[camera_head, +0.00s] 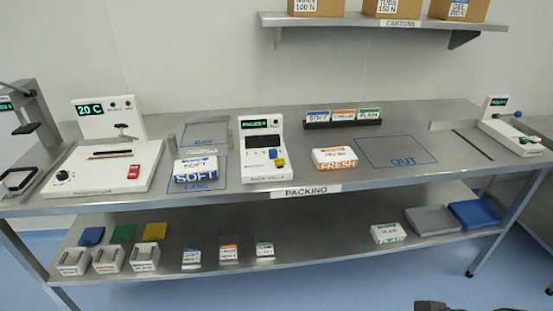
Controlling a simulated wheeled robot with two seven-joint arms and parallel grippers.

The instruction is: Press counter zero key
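A white counter device (262,160) stands at the middle of the steel bench, with a lit green display (256,124) at its top. A blue key (273,154) and a yellow key (280,162) are on its lower right front. The lettering on the keys is too small to read, so I cannot tell which one is the zero key. Nothing touches the device. A dark part, apparently of my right gripper (446,306), just shows at the bottom edge, far from the device; its fingers cannot be made out. My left gripper is not in view.
A SOFT pack (195,170) lies left of the device and a FRESH pack (335,158) right of it. A sealer-like machine (108,150) stands at left, another machine (508,130) at right. The OUT area (398,152) is empty. A carton shelf (350,23) hangs above.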

